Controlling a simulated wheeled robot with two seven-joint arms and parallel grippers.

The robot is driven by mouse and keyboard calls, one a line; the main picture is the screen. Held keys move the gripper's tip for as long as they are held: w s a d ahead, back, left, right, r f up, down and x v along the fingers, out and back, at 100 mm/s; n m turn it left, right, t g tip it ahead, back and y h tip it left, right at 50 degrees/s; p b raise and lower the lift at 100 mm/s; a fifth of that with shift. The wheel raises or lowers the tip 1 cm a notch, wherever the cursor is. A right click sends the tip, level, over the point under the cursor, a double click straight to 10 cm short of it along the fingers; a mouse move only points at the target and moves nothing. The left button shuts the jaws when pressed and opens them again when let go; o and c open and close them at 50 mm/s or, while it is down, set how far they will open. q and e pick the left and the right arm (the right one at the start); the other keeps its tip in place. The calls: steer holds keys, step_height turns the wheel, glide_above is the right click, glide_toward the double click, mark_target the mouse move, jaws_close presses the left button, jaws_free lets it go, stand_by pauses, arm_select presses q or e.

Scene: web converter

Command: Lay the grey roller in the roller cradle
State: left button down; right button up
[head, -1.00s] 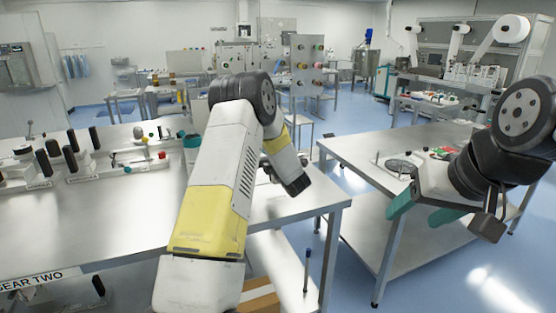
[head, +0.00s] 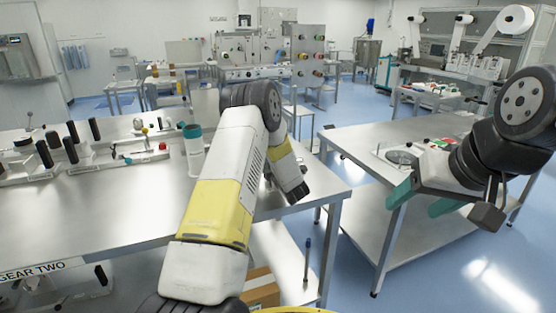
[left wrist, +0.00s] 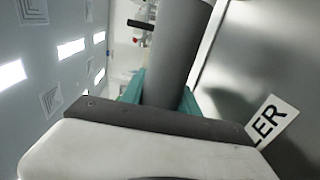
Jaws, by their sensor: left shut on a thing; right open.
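My left gripper (left wrist: 160,95) is in the left wrist view, with its two teal fingers shut on the grey roller (left wrist: 176,50). The roller is a thick, smooth grey cylinder that extends away from the fingers beyond the top of that view. In the head view my white and yellow left arm hides the left gripper's hold. I cannot clearly pick out the roller cradle; a white sign ending in "LER" (left wrist: 270,122) shows beside the gripper. My right gripper (head: 422,200) is open and empty, near the left edge of the right table.
The left steel table (head: 125,215) has several black-handled posts (head: 70,145) and a small red-knobbed fixture (head: 155,148). A pale cylinder with a teal top (head: 194,152) shows beside my left arm. The left table's front is clear.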

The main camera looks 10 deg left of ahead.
arm_select(q)
steer(key=shift+f, duration=0.65)
stand_by(0.4)
steer(key=c, duration=0.8)
jaws_free()
steer(key=shift+c, duration=0.2)
steer(key=shift+v, duration=3.9)
